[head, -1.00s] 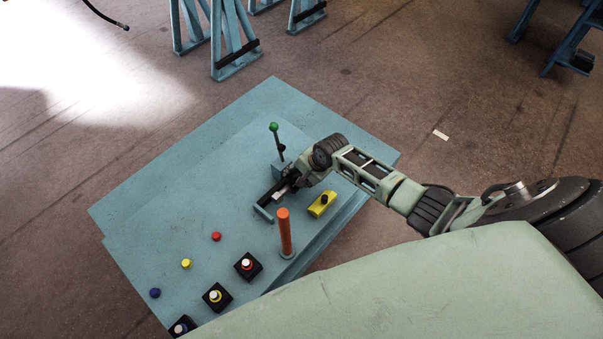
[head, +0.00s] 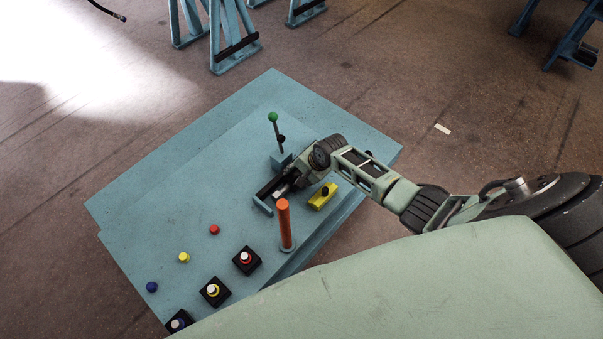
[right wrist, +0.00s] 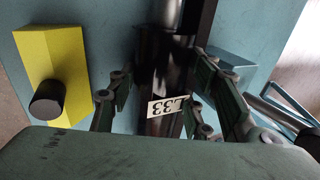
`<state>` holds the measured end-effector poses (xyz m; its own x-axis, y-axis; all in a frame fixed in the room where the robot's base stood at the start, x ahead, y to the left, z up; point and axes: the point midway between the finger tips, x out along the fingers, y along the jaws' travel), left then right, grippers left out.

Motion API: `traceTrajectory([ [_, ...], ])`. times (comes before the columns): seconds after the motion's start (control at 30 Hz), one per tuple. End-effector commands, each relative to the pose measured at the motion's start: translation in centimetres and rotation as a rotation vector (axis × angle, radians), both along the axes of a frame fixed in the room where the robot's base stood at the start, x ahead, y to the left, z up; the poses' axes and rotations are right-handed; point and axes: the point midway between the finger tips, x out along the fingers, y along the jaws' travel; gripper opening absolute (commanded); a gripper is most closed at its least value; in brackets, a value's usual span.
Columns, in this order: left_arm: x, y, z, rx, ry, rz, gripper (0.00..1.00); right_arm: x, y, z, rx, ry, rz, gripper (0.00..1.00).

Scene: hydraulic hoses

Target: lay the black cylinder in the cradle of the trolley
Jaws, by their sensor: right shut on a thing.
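The blue trolley (head: 150,215) stands below me. Its cradle shows as a low blue end piece (head: 262,207) and a blue block (head: 279,161) farther back. My right gripper (head: 285,188) is over the cradle, shut on the black cylinder (head: 266,191). My left gripper is out of view.
A yellow block (head: 319,200) with a black knob sits beside the right gripper. An orange post (head: 284,222) stands close in front, a green-topped lever (head: 274,122) behind. Several coloured buttons lie at front left. Blue stands (head: 232,48) are on the floor behind.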

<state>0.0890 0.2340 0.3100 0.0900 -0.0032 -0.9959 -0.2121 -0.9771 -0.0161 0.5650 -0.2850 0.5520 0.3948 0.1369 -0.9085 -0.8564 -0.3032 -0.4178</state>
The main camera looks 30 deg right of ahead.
Motion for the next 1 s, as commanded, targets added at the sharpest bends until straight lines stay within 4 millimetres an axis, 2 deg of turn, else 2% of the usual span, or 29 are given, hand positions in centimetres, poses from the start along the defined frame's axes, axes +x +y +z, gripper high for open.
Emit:
traceTrajectory([
  [0.03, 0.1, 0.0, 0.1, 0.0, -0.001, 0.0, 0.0, 0.5, 0.0, 0.5, 0.001, -0.012, 0.0, 0.0],
  [0.07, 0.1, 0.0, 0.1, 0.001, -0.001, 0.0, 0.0, 0.5, 0.0, 0.5, 0.001, -0.012, 0.0, 0.48],
  [0.27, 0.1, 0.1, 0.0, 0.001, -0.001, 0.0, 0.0, 0.3, 0.0, 0.3, 0.0, -0.006, 0.0, 0.66],
  [0.67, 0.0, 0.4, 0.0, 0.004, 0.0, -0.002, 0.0, -0.4, -0.1, -0.1, 0.0, 0.007, 0.0, 0.68],
  [0.87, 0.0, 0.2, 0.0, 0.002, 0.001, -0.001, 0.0, -0.9, -0.3, 1.7, 0.0, 0.002, 0.001, 0.68],
  [1.0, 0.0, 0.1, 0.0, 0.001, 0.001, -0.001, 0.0, -1.7, -0.6, 3.8, 0.0, 0.0, 0.001, 0.68],
])
